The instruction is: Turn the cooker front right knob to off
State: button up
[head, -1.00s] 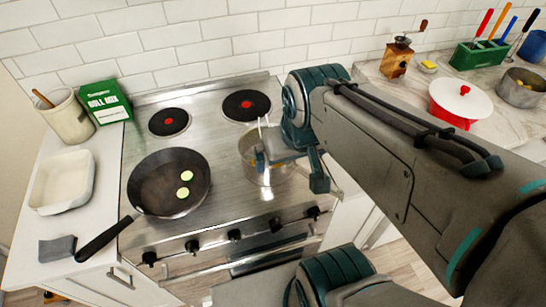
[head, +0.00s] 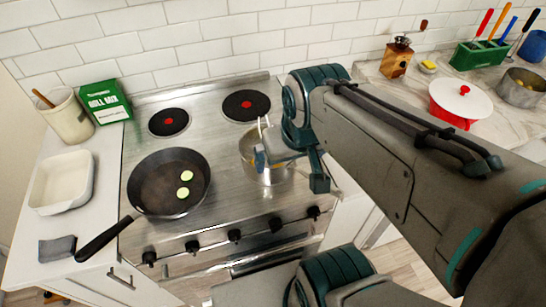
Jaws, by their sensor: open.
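The cooker (head: 225,185) has a row of several black knobs along its front edge. The rightmost knob (head: 313,212) shows just below my arm's teal wrist-side parts; its setting is too small to read. Another knob (head: 275,224) is to its left. My arm reaches in from the right, over the cooker's right side. A grey part of it overlaps the metal pot (head: 262,178) on the front right burner.
A frying pan (head: 150,190) with two pale green slices sits front left, its handle (head: 103,238) past the edge. Two rear burners (head: 246,105) are bare. A white dish (head: 62,182) stands on the left counter. A red pot with a white lid (head: 461,105) stands at right.

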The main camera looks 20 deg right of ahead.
aim_at(275, 224)
jog(key=k, duration=0.5)
jog(key=u, duration=2.3)
jog(key=k, duration=1.15)
jog(key=z, duration=1.65)
jog(key=i, duration=0.5)
